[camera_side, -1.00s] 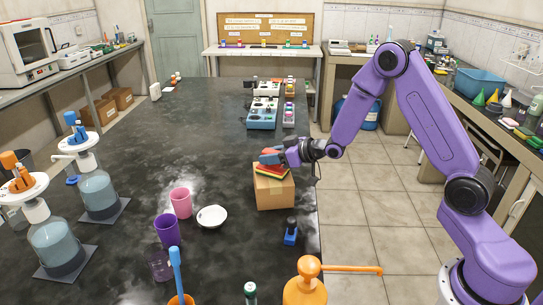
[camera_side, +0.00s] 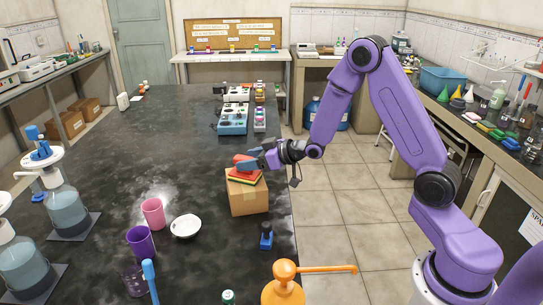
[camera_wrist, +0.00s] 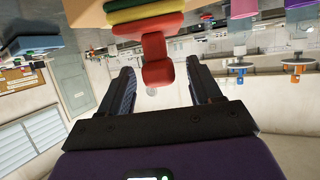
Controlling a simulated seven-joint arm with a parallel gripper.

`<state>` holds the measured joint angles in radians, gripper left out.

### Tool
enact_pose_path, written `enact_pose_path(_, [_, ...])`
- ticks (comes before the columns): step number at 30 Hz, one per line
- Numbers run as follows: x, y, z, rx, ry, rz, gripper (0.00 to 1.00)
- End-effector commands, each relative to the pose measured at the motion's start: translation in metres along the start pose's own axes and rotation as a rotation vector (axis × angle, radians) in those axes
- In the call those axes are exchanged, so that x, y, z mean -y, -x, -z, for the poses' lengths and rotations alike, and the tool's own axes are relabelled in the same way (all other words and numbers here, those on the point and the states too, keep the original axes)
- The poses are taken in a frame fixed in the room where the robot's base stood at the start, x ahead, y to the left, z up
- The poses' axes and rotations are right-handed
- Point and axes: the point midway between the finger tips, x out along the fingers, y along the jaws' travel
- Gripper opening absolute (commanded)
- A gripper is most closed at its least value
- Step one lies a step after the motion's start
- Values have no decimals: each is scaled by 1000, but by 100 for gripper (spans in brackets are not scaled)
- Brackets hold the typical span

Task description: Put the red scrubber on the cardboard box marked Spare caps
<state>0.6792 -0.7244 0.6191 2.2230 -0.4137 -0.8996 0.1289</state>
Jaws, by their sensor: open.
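A brown cardboard box (camera_side: 249,200) stands near the right edge of the dark bench; no label on it is readable. Green, yellow and red scrubbers lie stacked on it. The red scrubber (camera_wrist: 155,52) is uppermost, with a knobbed red handle standing up from its pad. In the upside-down wrist view, the box (camera_wrist: 85,14) is at the top, with the green scrubber (camera_wrist: 125,4) and yellow scrubber (camera_wrist: 148,17) against it. My gripper (camera_wrist: 160,88) is open; its fingers stand on either side of the red handle, with gaps visible. In the side view my gripper (camera_side: 248,160) is at the stack's top.
A white bowl (camera_side: 186,227), a pink cup (camera_side: 153,214) and a purple cup (camera_side: 140,242) stand left of the box. A small blue item (camera_side: 266,238) is in front of it, and an orange pump bottle (camera_side: 284,288) is nearer. Blue instruments (camera_side: 233,119) stand behind.

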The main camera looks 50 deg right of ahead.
Motion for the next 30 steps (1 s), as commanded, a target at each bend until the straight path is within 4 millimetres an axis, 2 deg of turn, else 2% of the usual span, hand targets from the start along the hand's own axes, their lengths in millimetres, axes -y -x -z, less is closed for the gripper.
enact_pose_path(6, [-1, 45, 1, -1, 1, -2, 64])
enact_pose_path(13, [-1, 80, 1, -2, 0, -2, 64])
enact_pose_path(18, [0, 92, 0, -1, 0, 0, 64])
enact_pose_path(24, [3, 94, 0, 8, 5, 4, 64])
enact_pose_path(26, [9, 93, 0, 28, 17, 11, 64])
enact_pose_path(30, [39, 95, -5, 136, 74, 43, 64])
